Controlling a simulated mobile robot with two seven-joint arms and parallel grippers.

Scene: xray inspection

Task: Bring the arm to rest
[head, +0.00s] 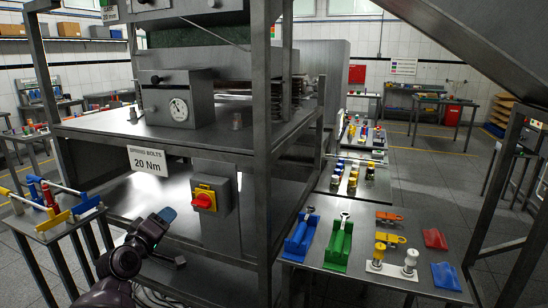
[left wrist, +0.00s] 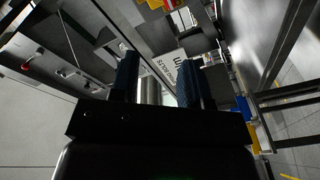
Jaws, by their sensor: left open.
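My left arm (head: 118,268) comes in from the bottom left in the head view. Its gripper (head: 165,217) is in front of the lower part of the metal stand, left of a red rotary switch (head: 204,199) on a yellow plate. In the left wrist view the two dark blue ribbed fingers of the gripper (left wrist: 158,82) stand apart. I see nothing held in them; a bright metal surface and the white sign show behind the gap. My right arm and gripper are not in view.
The metal stand (head: 110,128) with a "SPRING BOLTS 20 Nm" sign (head: 147,160) rises close before me. A side table (head: 372,272) at right holds blue, green, orange and red items. Open floor (head: 430,175) lies at right.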

